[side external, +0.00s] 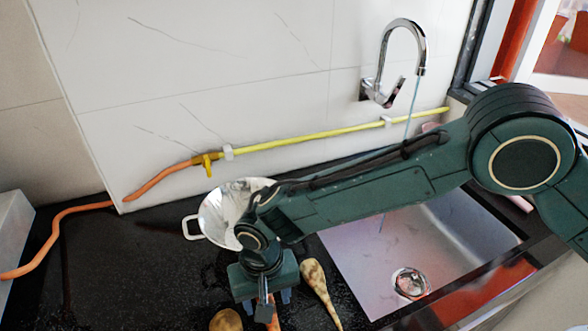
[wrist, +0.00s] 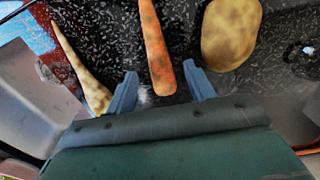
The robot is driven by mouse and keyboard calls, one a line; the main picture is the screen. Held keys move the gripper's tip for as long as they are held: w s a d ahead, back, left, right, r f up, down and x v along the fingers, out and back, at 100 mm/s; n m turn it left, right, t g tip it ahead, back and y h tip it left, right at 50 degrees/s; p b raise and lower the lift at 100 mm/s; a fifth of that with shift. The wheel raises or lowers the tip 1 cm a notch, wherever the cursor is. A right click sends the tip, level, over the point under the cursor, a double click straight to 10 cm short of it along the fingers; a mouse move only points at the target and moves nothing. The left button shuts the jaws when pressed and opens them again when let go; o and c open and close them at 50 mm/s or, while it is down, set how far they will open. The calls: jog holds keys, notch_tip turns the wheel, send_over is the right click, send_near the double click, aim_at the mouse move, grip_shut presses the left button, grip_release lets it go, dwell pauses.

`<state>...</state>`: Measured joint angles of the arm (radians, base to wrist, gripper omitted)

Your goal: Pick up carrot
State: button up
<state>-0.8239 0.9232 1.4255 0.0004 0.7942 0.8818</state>
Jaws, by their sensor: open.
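An orange carrot (wrist: 155,48) with dark soil marks lies on the black speckled counter. In the side view only a short piece of the carrot (side external: 273,318) shows below my gripper (side external: 266,300), which hides the rest. My gripper points down over the counter. In the wrist view its two blue-grey fingers (wrist: 162,86) are spread apart, with the carrot's near end between them in the picture. I see clear gaps on both sides of the carrot. I cannot tell how high the fingertips are above the counter.
A pale parsnip-like root (side external: 318,292) lies right of my gripper, and a brown potato (side external: 226,320) lies left of it. A white pot (side external: 218,212) stands behind my arm. The steel sink (side external: 440,245) with a tap (side external: 420,45) above is to the right.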

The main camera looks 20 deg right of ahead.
jog(key=shift+f, duration=1.3)
jog(key=c, duration=1)
jog(key=shift+c, duration=0.2)
jog(key=shift+r, duration=0.15)
notch_tip(320, 180, up, 20)
